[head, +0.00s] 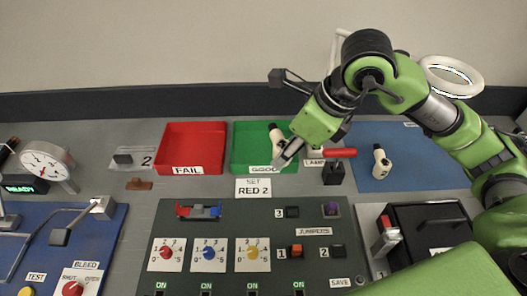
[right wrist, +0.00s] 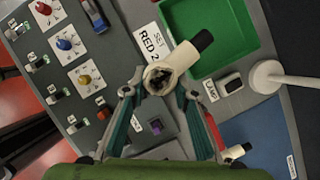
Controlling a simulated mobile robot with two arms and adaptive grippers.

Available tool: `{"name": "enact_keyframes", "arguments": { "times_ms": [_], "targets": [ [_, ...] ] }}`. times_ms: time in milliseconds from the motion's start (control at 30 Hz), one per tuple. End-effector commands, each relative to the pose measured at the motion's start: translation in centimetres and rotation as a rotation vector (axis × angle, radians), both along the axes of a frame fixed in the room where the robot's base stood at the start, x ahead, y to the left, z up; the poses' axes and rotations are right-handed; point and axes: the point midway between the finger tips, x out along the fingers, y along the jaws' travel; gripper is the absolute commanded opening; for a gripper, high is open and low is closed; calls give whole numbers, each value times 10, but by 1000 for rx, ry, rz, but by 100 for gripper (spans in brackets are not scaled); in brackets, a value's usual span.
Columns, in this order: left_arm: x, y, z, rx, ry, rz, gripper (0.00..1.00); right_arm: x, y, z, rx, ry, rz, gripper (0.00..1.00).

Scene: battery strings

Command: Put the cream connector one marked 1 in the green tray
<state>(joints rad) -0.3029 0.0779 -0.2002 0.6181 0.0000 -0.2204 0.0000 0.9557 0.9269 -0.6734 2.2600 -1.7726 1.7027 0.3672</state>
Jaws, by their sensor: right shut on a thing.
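A cream connector (head: 276,136) with a dark end is in my right gripper (head: 290,152), at the green tray (head: 239,163) in the head view. In the right wrist view the connector (right wrist: 172,66) is between the fingers (right wrist: 165,92), its open socket facing the camera and its dark end toward the green tray (right wrist: 245,35). I cannot read a number on it. A second cream connector (head: 381,164) stands on the blue mat (head: 405,147) at the right. My left gripper is not in view.
The red tray (head: 163,142) marked FAIL is left of the green one. The dark panel (head: 190,235) with dials and switches lies in front. A white ring (head: 451,76) is at the back right.

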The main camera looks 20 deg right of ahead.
Motion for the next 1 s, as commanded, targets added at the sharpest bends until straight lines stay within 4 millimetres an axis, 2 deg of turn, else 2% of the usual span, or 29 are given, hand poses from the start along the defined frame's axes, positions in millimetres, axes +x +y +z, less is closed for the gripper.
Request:
{"name": "enact_keyframes", "arguments": {
  "times_ms": [100,267,433,733,833,1000],
  "targets": [
    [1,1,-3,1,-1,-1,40,4,0,4,1,-2,-125,1],
    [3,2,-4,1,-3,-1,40,7,-1,7,2,1,-227,2],
    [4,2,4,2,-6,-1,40,28,-2,0,2,8,-256,2],
    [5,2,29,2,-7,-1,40,101,-3,-32,2,10,-253,1],
    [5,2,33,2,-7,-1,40,116,-4,-55,-1,10,-252,1],
    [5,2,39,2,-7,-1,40,136,-4,-78,2,6,-250,1]
  ]
}}
